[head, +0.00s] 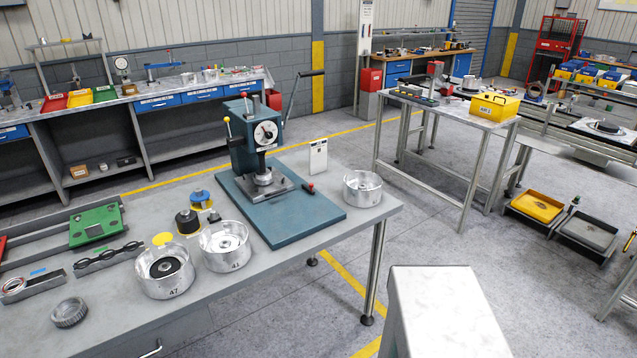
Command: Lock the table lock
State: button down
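A teal bench press (256,138) with a round white dial stands on a blue-teal base plate (315,215) on the near grey workbench. A metal round piece (263,177) sits under the press head on a grey plate. A short lever with a red tip (309,188) lies at that plate's right edge. I cannot tell which lever is the table lock, or whether it is locked. My gripper is not in view.
Metal drums (225,246) marked 41 and 47 stand left of the base plate; another drum (362,188) stands at its right corner. A green block (96,225) and a grey ring (69,312) are farther left. A yellow bin (494,107) is on another table.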

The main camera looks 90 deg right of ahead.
aim_at(309, 189)
jog(key=u, duration=0.55)
jog(key=k, duration=0.95)
jog(key=z, duration=1.65)
jog(key=i, duration=0.5)
